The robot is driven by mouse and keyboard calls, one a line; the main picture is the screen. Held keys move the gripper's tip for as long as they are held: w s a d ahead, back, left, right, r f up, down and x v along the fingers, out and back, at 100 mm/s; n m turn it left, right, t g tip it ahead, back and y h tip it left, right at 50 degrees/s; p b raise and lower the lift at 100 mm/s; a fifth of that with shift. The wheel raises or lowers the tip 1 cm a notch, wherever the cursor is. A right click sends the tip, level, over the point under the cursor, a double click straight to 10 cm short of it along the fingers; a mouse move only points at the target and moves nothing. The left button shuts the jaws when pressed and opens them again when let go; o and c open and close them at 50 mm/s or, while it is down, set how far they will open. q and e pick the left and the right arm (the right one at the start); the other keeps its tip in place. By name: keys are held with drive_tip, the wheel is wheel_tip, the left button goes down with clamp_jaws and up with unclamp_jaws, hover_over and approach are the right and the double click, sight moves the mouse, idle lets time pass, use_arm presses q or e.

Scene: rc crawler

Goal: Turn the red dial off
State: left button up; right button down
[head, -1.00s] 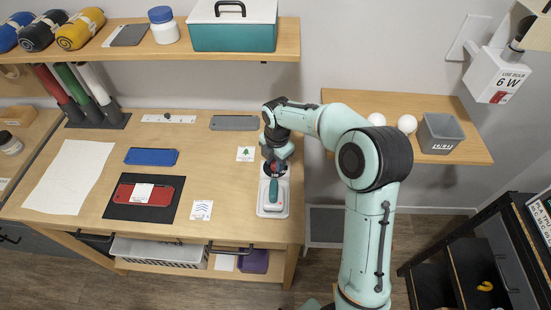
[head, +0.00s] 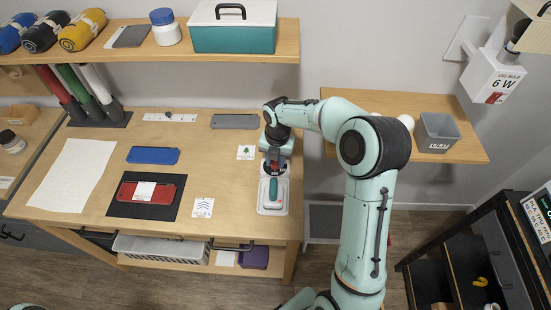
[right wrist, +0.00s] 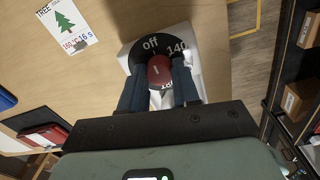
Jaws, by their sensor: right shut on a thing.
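The red dial (right wrist: 158,70) sits on a black disc (right wrist: 177,46) printed "off" and "140", on a white base. In the right wrist view, the dark fingers of my right gripper (right wrist: 159,84) stand on either side of the dial and are shut on it. A pale mark shows on the dial's face, roughly toward the "off" side; its exact setting is hard to read. In the head view, the dial is mostly hidden under the gripper, at the back of the white base (head: 264,207). My left gripper is not in view.
A teal-handled device (head: 273,190) rests on the base just in front of the dial. A tree card (head: 246,152) lies to the left. A grey plate (head: 234,122) lies behind, and a red case (head: 165,193) on a black mat further left. A shelf (head: 455,146) stands right.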

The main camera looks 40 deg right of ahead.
idle(0.3)
drive_tip(key=c, duration=0.8)
unclamp_jaws()
drive_tip(key=shift+r, duration=0.1)
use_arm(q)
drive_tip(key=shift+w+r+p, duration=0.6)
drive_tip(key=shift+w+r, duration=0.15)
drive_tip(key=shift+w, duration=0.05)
use_arm(e)
wheel_tip(320, 180, up, 13)
drive_tip(key=shift+s+d+r, duration=0.15)
drive_tip(key=shift+s, duration=0.05)
